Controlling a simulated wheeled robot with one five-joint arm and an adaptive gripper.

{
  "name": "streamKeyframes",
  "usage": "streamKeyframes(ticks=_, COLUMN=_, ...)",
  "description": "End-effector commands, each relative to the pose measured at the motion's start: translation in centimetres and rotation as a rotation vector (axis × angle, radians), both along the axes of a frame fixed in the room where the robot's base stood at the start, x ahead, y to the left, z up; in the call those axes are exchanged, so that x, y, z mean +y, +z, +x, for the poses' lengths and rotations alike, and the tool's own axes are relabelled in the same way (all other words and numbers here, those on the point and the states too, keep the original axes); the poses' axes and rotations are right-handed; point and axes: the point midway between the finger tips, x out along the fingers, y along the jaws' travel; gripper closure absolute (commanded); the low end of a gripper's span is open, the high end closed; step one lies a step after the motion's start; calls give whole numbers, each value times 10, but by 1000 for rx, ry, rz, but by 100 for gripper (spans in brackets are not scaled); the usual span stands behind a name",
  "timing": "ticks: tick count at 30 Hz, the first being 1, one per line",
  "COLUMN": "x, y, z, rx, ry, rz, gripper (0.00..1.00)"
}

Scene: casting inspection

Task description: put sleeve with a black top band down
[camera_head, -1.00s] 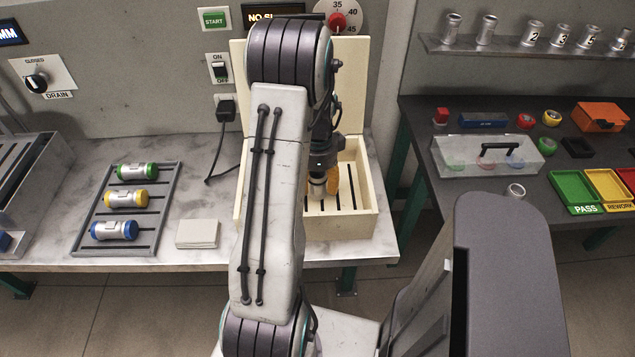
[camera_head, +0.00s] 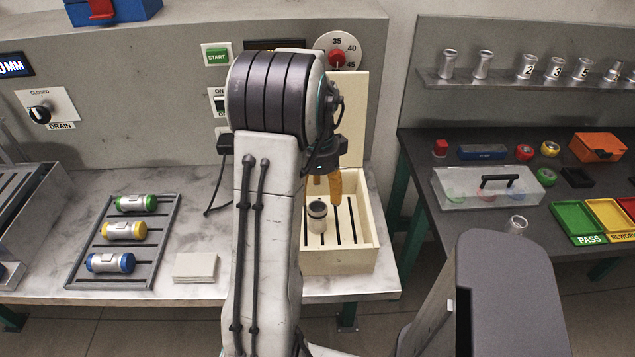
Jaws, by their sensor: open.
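The sleeve with a black top band (camera_head: 317,216) is a short metal cylinder. It stands upright on the slatted floor of the cream box (camera_head: 340,262), toward its left side. My gripper (camera_head: 325,188) is above and slightly behind the sleeve, inside the box opening. Its orange fingers are open, with one finger clear to the right and the other partly hidden by my arm. The sleeve appears free of the fingers. My arm hides the left part of the box.
A grey rack (camera_head: 125,240) holds three sleeves with green, yellow and blue ends. A pale block (camera_head: 196,267) lies beside it. On the dark bench at right are a clear-lidded case (camera_head: 490,187), a loose ring (camera_head: 517,224) and a green PASS tray (camera_head: 578,222). Numbered sleeves stand on a shelf (camera_head: 500,78).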

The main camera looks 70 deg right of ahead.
Motion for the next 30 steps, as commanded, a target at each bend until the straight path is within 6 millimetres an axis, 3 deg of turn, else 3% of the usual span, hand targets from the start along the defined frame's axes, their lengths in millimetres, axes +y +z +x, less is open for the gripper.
streamKeyframes(ticks=9, x=-1, y=31, z=0, rx=0, ry=0, rz=-3, gripper=36)
streamKeyframes(ticks=17, x=0, y=39, z=1, rx=0, ry=3, rz=-1, gripper=36)
streamKeyframes(ticks=20, x=4, y=41, z=9, rx=-1, ry=44, rz=-5, gripper=36)
streamKeyframes(ticks=23, x=16, y=48, z=33, rx=-4, ry=160, rz=-20, gripper=36)
streamKeyframes(ticks=26, x=40, y=59, z=69, rx=-9, ry=365, rz=-45, gripper=36)
streamKeyframes(ticks=30, x=96, y=76, z=123, rx=-20, ry=752, rz=-93, gripper=36)
